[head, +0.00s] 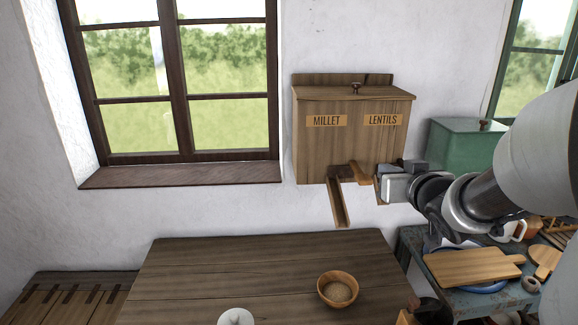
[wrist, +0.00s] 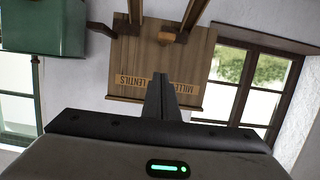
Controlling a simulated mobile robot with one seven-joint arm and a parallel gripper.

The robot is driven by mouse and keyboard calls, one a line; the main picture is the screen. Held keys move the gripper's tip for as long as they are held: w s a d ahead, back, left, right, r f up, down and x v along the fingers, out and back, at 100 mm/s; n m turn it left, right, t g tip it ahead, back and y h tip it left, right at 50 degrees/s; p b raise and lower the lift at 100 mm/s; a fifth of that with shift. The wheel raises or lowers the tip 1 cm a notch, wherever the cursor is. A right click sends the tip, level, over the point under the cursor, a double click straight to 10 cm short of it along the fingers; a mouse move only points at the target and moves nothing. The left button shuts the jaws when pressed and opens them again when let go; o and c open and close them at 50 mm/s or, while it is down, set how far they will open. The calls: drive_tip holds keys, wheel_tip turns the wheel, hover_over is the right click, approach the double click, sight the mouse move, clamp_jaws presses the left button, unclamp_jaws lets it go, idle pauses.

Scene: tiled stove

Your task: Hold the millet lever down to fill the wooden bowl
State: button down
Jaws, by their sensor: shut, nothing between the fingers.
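The wooden dispenser (head: 352,140) hangs on the wall, labelled MILLET on the left and LENTILS on the right. It also shows upside down in the wrist view (wrist: 190,65). A sloping millet chute (head: 338,203) comes out below it. A short wooden lever (head: 361,176), apparently the millet one, sticks out right of that chute; it also shows in the wrist view (wrist: 172,38). My gripper (head: 384,169) is shut and empty, in front of the dispenser's lower right; touch with a lever cannot be told. Its fingers show in the wrist view (wrist: 163,92). The wooden bowl (head: 337,303) stands on the table, with pale grain inside.
The dark table (head: 240,265) is mostly clear, with a white object (head: 236,317) at its front edge. A green box (head: 458,145) is right of the dispenser. A side table at right holds a cutting board (head: 470,267) and crockery. A window sill (head: 180,176) is at left.

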drive_tip(key=shift+r, duration=0.15)
drive_tip(key=shift+w, duration=0.1)
approach(359, 172)
drive_tip(key=w+r, duration=0.4)
drive_tip(key=f, duration=0.4)
drive_tip(key=shift+s+d+f, duration=0.1)
drive_tip(key=shift+s+d, duration=0.3)
drive_tip(key=shift+f, duration=0.1)
